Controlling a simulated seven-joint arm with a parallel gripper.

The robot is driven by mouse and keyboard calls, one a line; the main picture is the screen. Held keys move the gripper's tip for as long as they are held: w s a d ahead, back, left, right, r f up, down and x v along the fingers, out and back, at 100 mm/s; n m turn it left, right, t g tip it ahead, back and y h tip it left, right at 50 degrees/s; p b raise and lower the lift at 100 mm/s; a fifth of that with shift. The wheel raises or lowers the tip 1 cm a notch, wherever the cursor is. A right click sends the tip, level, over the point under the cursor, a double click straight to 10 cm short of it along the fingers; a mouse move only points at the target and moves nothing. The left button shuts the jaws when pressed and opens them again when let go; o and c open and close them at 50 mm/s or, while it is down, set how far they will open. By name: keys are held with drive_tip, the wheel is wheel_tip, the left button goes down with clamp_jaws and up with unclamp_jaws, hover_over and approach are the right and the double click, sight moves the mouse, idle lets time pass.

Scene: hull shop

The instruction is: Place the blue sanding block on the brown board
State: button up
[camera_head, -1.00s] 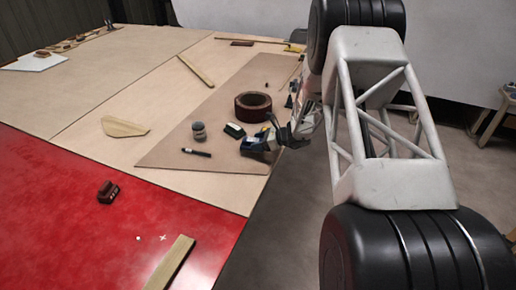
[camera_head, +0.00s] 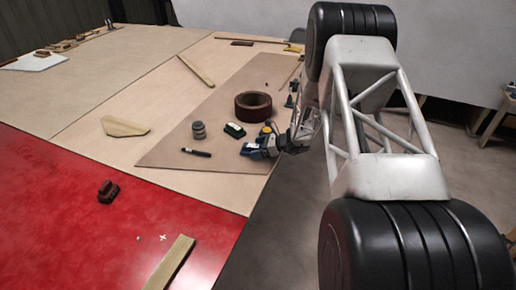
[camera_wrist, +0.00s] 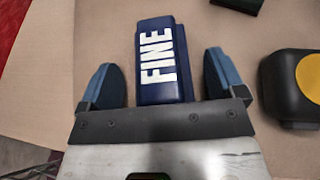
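The blue sanding block (camera_wrist: 162,62), with FINE in white letters, lies between the fingers of my gripper (camera_wrist: 161,82) in the wrist view. The fingers are open, with a gap on each side of the block. In the head view the block (camera_head: 249,151) is at the right end of the brown board (camera_head: 185,160), partly hidden by my gripper (camera_head: 268,143). The block appears to lie on the brown board's surface, which also shows in the wrist view (camera_wrist: 60,100).
A black tape measure with a yellow disc (camera_wrist: 291,88) sits close to the right finger.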

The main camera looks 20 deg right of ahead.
drive_tip(key=shift+r, duration=0.1)
drive_tip(key=v, duration=1.2)
drive_tip(key=shift+r, duration=0.1)
idle(0.3)
drive_tip(key=shift+a+r, duration=0.1)
idle(0.4)
drive_tip(key=s+a+r+n+g+h, duration=0.2)
drive_tip(key=s+a+r+n+g, duration=0.1)
drive_tip(key=s+a+r+n, duration=0.5)
drive_tip(key=s+a+r+n+g+h, duration=0.2)
drive_tip(key=s+a+r+n+g, duration=0.3)
drive_tip(key=a+r, duration=0.65)
drive_tip(key=s+a+r+n+t+h, duration=0.1)
drive_tip(key=s+a+r+n+h, duration=0.1)
drive_tip(key=s, duration=0.7)
drive_tip(key=s+a+r+n+t+h, duration=0.1)
drive_tip(key=s+a+r+n+h, duration=0.1)
drive_tip(key=s+n, duration=0.4)
drive_tip(key=s+a+r+n+h, duration=0.3)
drive_tip(key=s+r, duration=0.2)
drive_tip(key=s, duration=0.8)
drive_tip(key=shift+r+n+t, duration=0.35)
drive_tip(key=shift+n+t, duration=0.05)
